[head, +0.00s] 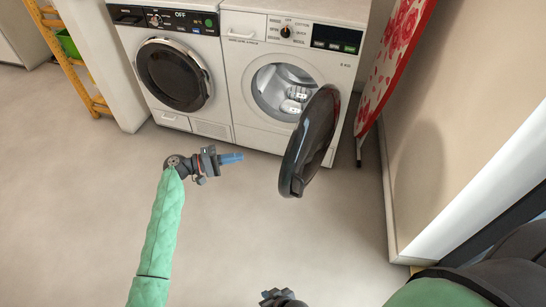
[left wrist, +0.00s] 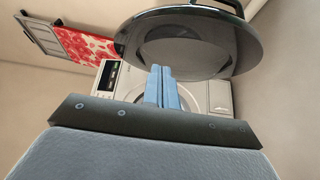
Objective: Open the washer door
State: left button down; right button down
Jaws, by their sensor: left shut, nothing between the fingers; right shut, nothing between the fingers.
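Two white front-loading machines stand side by side at the back. The right machine (head: 247,55) has its dark round door (head: 309,143) swung wide open toward me, and its drum opening (head: 286,90) is exposed. The left machine (head: 137,95) has its dark round door (head: 174,75) closed. My left gripper (head: 232,158) is shut and empty, in front of the machines and left of the open door, apart from it. In the left wrist view, the blue fingers (left wrist: 162,88) are together below the open door (left wrist: 190,45). My right gripper (head: 280,297) is low at the bottom edge, its fingers mostly hidden.
A red floral ironing board (head: 395,55) stands right of the machines against a beige wall (head: 450,110). A yellow shelf (head: 75,65) with a green bin (head: 68,43) is at the far left. The floor (head: 80,190) in front is clear.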

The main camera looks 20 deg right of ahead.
pick_arm(q)
jog(key=s+d, duration=0.3)
jog(key=d, duration=0.9)
jog(key=shift+s+d+p, duration=0.2)
jog(key=shift+d+p, duration=0.15)
jog(key=shift+p, duration=0.05)
jog(key=shift+r, duration=0.1)
jog(key=n+t+p, duration=0.2)
send_over(301, 169)
jog(key=s+a, duration=0.2)
jog(key=s, duration=0.2)
jog(key=shift+w+d, duration=0.1)
jog(key=shift+w, duration=0.05)
jog(key=shift+s+d, duration=0.2)
jog(key=shift+d, duration=0.05)
jog(key=shift+w, duration=0.1)
